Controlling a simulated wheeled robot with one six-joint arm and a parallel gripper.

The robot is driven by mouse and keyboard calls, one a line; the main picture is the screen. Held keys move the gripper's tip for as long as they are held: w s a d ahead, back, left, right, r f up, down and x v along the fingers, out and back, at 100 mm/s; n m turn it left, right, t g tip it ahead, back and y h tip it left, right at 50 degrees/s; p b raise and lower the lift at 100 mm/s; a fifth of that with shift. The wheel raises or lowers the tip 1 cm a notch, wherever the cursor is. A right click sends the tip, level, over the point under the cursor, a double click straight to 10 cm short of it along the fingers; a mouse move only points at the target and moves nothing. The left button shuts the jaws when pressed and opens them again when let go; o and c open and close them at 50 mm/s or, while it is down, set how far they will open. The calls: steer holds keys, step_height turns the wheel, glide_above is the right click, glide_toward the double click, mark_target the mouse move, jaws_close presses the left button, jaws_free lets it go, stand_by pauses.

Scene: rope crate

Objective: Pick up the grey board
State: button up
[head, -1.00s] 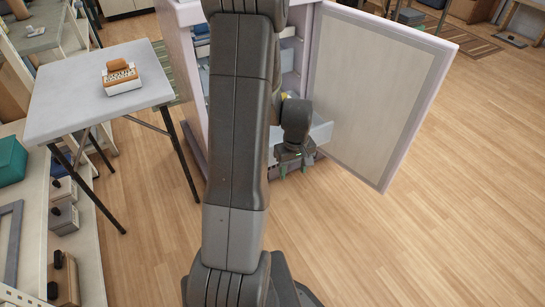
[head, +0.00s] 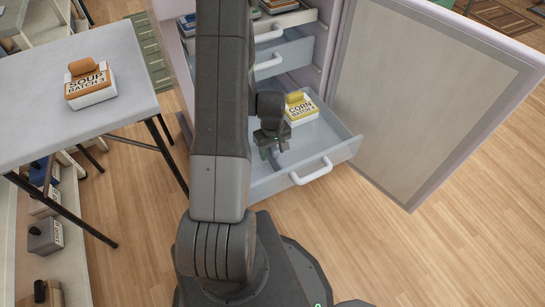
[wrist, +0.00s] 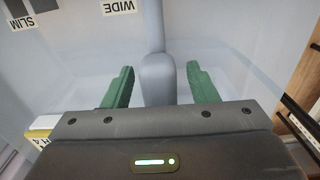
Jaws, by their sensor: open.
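My gripper (head: 270,152) is over the open lower drawer (head: 337,150), toward its left side. In the wrist view its two green fingers (wrist: 161,86) are apart. Between them is a grey, thin piece with a thicker rounded end (wrist: 158,80), and a gap shows on each side of it. This may be the grey board; I cannot tell where it ends, as my gripper body covers its near part. In the head view my gripper and arm hide that spot.
A white box labelled CORN with a yellow top (head: 299,108) stands in the drawer, right of my gripper. The cabinet door (head: 428,90) is open at right. A table (head: 130,70) at left holds a SOUP box (head: 90,83). A WIDE label (wrist: 119,7) marks the drawer floor.

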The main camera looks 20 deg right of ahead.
steer(key=shift+f, duration=0.15)
jaws_close()
